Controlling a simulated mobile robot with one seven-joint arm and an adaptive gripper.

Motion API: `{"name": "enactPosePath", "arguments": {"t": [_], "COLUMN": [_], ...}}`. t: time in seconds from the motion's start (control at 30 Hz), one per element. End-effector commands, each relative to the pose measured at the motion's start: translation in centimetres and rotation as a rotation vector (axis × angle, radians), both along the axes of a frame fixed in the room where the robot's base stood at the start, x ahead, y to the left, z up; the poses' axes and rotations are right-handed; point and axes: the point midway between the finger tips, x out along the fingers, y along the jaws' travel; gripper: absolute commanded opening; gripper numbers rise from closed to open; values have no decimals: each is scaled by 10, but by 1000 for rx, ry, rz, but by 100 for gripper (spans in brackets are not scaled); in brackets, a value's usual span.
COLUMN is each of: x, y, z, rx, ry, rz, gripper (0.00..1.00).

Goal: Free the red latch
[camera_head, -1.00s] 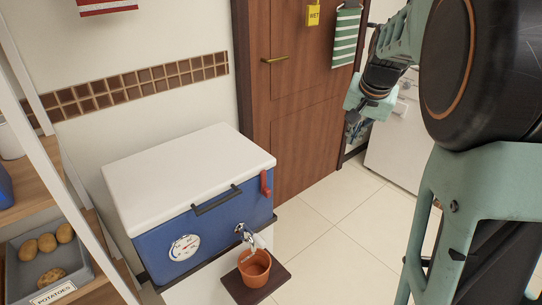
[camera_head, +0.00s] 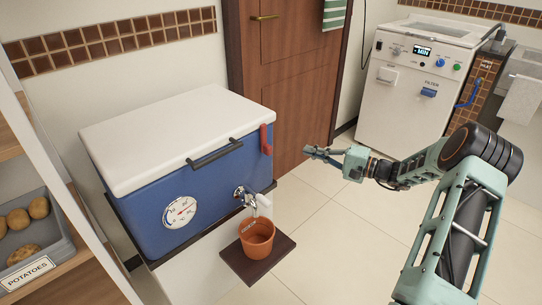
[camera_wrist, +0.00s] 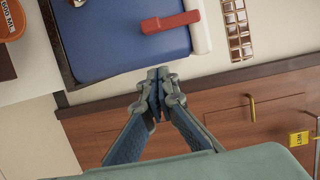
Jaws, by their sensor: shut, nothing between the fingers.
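The red latch (camera_head: 266,139) is on the right end of the front of a blue cooler (camera_head: 150,215) with a white lid (camera_head: 175,130). It stands upright across the seam between lid and body. In the wrist view the red latch (camera_wrist: 171,22) lies across the blue body and the lid edge. My gripper (camera_head: 307,151) is to the right of the latch in the head view, apart from it and in front of the door. In the wrist view my gripper (camera_wrist: 158,72) has its fingertips together, below the latch in the picture, with nothing between them.
A black handle (camera_head: 215,154) is on the lid front. A tap (camera_head: 245,196) sticks out above an orange cup (camera_head: 257,236) on a dark shelf. A potato tray (camera_head: 35,240) stands at left. A wooden door (camera_head: 290,70) is behind; tiled floor is clear at right.

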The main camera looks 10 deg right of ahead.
Motion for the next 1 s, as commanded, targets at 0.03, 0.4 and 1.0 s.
{"name": "enactPosePath", "arguments": {"t": [0.03, 0.4, 1.0], "x": [2, 32, 47], "y": [-7, 24, 94], "z": [-1, 0, 1], "rx": [22, 35, 34], "ry": [-19, -38, -34], "rz": [-21, -31, -34], "gripper": [0, 0, 0]}}
